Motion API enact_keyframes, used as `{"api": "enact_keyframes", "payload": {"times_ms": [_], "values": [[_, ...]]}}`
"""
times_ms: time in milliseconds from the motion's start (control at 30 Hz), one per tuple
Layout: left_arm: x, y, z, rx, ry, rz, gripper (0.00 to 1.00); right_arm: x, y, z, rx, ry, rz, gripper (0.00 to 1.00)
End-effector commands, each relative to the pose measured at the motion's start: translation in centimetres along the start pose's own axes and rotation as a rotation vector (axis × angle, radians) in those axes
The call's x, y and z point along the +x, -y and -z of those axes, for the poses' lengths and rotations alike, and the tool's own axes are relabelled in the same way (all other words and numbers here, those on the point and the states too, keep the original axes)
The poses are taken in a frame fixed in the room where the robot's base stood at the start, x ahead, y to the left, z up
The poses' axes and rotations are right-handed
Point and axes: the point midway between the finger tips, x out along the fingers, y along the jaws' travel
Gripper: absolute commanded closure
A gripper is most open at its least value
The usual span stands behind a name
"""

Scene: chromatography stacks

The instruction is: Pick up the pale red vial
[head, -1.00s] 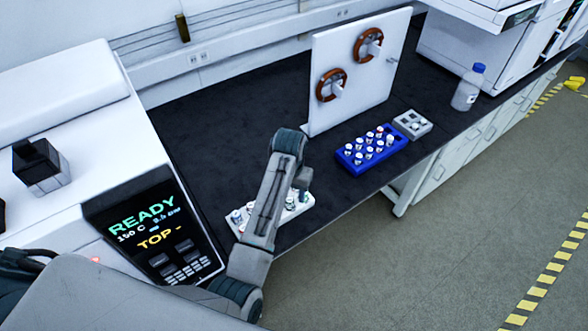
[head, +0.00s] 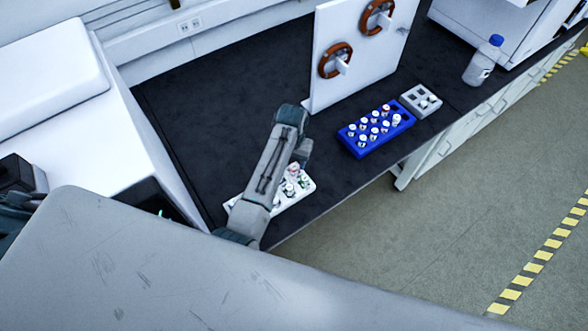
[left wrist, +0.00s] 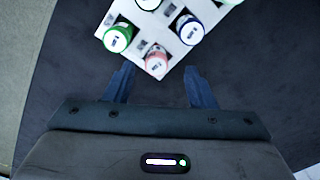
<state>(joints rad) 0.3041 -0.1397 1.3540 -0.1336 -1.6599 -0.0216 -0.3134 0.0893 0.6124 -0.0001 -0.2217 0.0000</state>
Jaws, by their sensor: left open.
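The pale red vial (left wrist: 157,60) stands in a corner slot of the white rack (left wrist: 158,70) in the left wrist view. A green-ringed vial (left wrist: 117,38) and a blue-ringed vial (left wrist: 189,30) stand beside it. My left gripper (left wrist: 160,80) is open and empty. Its fingertips lie just short of the pale red vial in the picture, one to each side. In the head view my left arm covers part of the white rack (head: 306,185), and the gripper's fingers are hidden or too small to make out.
A blue rack (head: 350,146) with several white-capped vials stands to the right, with a grey block (head: 433,104) next to it. A white upright panel (head: 327,75) with brown rings stands behind. A blue-capped bottle (head: 482,65) is farther right. Dark bench top (head: 210,110) is clear behind my arm.

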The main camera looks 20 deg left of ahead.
Motion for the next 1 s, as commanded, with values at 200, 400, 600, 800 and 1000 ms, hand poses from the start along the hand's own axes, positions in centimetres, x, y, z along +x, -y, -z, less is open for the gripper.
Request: {"api": "enact_keyframes", "payload": {"times_ms": [200,400,600,800,1000], "values": [[2.5,-0.4,0.1,0.001,0.004,0.001,0.5,-1.7,0.1,3.0,0.003,-0.038,0.003,0.64],[4.2,-0.4,0.2,0.0,0.001,0.001,0.5,-1.9,1.0,2.7,0.007,-0.034,0.012,0.64],[4.3,-0.4,0.2,0.0,0.0,0.001,0.5,-1.9,1.4,1.4,0.007,-0.018,0.016,0.64],[4.3,-0.4,0.2,0.0,0.0,0.0,0.83,-1.9,1.1,1.4,0.006,-0.017,0.013,0.64],[4.3,-0.4,0.2,0.0,0.0,0.0,0.98,-1.9,0.5,1.6,0.004,-0.02,0.007,0.64]]}}
